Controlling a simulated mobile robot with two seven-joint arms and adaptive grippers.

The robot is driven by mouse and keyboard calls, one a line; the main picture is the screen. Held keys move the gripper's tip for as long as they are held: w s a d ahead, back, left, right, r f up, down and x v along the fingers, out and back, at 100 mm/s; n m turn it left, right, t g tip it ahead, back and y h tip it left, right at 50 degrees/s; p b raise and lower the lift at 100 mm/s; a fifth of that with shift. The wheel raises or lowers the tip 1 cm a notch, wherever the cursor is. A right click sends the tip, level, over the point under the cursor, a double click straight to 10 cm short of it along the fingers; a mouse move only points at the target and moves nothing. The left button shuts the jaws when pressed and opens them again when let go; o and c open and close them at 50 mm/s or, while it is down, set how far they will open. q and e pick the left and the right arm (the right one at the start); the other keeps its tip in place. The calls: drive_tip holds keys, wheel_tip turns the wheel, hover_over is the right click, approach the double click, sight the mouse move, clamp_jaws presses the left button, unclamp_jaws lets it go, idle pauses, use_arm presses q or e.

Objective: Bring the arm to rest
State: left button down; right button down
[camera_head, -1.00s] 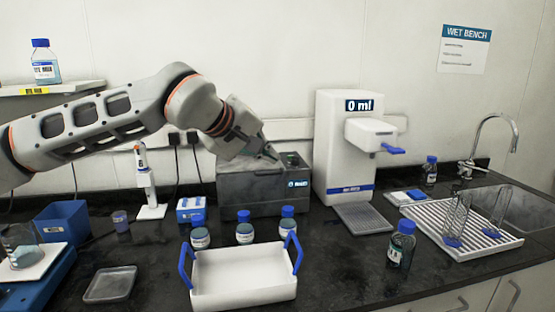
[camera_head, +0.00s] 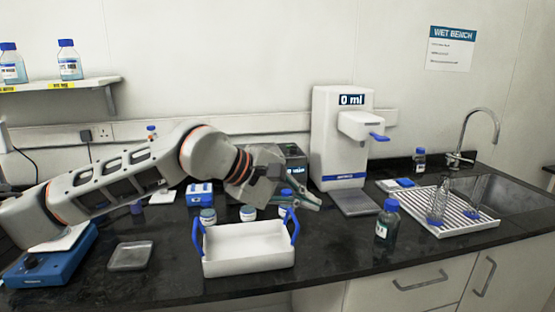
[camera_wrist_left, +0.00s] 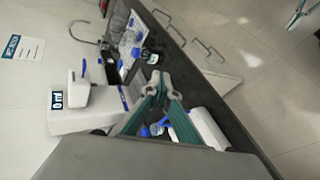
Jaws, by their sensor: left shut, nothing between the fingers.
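My left arm comes in from the left in the head view and reaches across the bench. My left gripper (camera_head: 306,201) is shut and empty. Its tip is above the back right of the white tray with blue handles (camera_head: 249,247), in front of the dispenser. In the left wrist view the fingers of my left gripper (camera_wrist_left: 161,84) meet at their tips with nothing between them.
The white dispenser reading 0 ml (camera_head: 341,140) stands behind the gripper. Small blue-capped bottles (camera_head: 208,217) stand behind the tray. A dark bottle (camera_head: 387,223) stands right of it, near the drying rack (camera_head: 440,219) and sink. A blue device (camera_head: 45,262) is at left. Bench in front of the dark bottle is clear.

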use_arm(q)
drive_tip(key=s+d+f+n+g+h, duration=0.35)
drive_tip(key=s+d+n+h, duration=0.35)
drive_tip(key=s+n+h, duration=0.3)
drive_tip(key=w+a+f+m+t+y, duration=0.2)
drive_tip(key=a+f+m+t+y, duration=0.5)
drive_tip(key=m, duration=1.1)
drive_tip(key=w+a+f+m+t+y, duration=0.1)
drive_tip(key=a+f+m+t+y, duration=0.2)
drive_tip(key=a+f+m+t, duration=0.95)
drive_tip(key=s+a+f+n+g+y, duration=0.2)
drive_tip(key=s+f, duration=0.4)
drive_tip(key=f, duration=0.3)
drive_tip(key=s+a+f+n+g+y, duration=0.2)
drive_tip(key=s+a+f+n+g, duration=0.2)
drive_tip(key=f, duration=0.5)
drive_tip(key=s+a+f+n+g+y, duration=0.3)
drive_tip(key=s+a+f, duration=0.5)
drive_tip(key=f, duration=0.1)
drive_tip(key=shift+s+g, duration=0.35)
drive_tip(key=shift+g, duration=0.05)
drive_tip(key=shift+f, duration=0.1)
